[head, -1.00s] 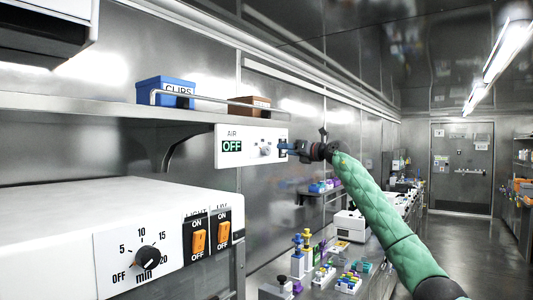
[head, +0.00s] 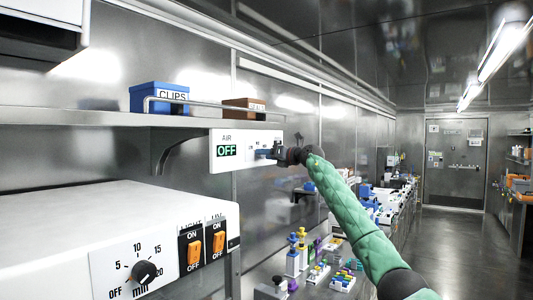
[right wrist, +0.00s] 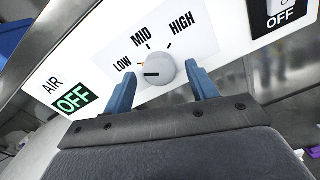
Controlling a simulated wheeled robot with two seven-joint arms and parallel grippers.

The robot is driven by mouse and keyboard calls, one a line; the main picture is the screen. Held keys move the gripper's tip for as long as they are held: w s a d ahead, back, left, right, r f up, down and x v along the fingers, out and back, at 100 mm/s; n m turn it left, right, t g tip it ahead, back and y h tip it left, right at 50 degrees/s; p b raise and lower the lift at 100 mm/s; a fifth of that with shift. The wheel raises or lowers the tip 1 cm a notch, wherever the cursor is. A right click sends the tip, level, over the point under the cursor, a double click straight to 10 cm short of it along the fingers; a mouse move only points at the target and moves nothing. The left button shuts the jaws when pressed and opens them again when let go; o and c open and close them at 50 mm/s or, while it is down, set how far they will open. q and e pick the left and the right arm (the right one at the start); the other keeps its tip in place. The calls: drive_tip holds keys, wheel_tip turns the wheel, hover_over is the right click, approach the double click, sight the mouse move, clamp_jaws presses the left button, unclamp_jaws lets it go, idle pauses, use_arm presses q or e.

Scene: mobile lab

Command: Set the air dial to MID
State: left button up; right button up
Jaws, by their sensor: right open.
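The white air panel (head: 219,164) hangs under the shelf, and its display (head: 227,151) reads OFF in green. In the right wrist view the round grey dial (right wrist: 156,67) sits below the printed LOW, MID and HIGH marks (right wrist: 142,38). A short dark line on the dial points left, below the LOW mark. My right gripper (right wrist: 160,73) is open, with one blue finger on each side of the dial; I cannot tell whether they touch it. In the head view my right gripper (head: 264,154) covers the dial. My left gripper is not in view.
A shelf (head: 110,118) above holds a blue CLIPS box (head: 160,97) and a brown box (head: 243,105). A white machine (head: 90,220) with a timer knob (head: 144,271) and orange switches stands below left. A second switch (right wrist: 281,15) reading OFF is beside the dial.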

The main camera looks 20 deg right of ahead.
drive_tip(key=shift+w, duration=0.1)
drive_tip(key=shift+a, duration=0.1)
drive_tip(key=c, duration=1)
